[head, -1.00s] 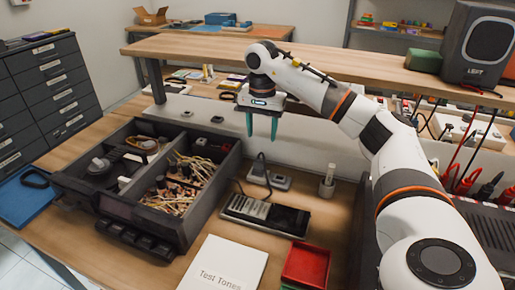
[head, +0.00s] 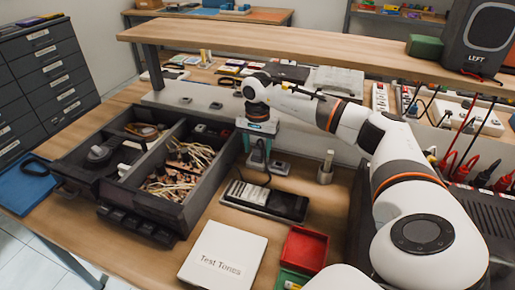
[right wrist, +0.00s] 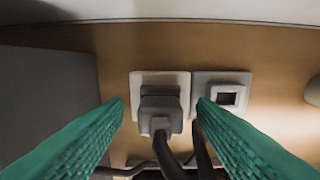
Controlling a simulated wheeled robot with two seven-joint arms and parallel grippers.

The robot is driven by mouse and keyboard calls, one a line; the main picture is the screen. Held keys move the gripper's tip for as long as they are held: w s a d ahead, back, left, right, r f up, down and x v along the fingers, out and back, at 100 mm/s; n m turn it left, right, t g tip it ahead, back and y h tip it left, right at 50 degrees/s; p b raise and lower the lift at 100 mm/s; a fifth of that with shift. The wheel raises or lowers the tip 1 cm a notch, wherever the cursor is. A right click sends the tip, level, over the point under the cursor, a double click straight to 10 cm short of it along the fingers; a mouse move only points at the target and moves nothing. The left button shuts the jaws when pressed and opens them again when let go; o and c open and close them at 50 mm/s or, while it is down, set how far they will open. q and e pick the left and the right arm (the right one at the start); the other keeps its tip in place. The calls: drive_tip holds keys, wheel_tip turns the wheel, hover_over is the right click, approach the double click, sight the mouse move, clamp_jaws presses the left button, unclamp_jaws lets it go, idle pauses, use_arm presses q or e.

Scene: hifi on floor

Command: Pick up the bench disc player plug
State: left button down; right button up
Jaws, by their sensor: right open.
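A dark grey plug (right wrist: 160,118) with a black cable sits in a light grey square socket block (right wrist: 146,80) on the wooden bench, seen in the right wrist view. My right gripper (right wrist: 160,108) is open, with one teal finger on each side of the plug and a visible gap on both sides. In the head view my right gripper (head: 257,155) points down over the plug at the back of the bench, and its fingers partly hide the plug there. My left gripper is not in view.
A second grey block with a square opening (right wrist: 222,93) stands right beside the plug's block. A dark divided drawer box (head: 180,215) is to the left. A black-and-grey device (head: 265,200) lies in front, and a small cylinder (head: 326,168) stands to the right.

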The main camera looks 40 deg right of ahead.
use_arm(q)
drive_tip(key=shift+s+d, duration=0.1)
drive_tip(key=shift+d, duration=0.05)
use_arm(e)
drive_tip(key=shift+f, duration=0.35)
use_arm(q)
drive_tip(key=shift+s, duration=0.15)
use_arm(e)
drive_tip(key=c, duration=1)
drive_tip(key=shift+r, duration=0.15)
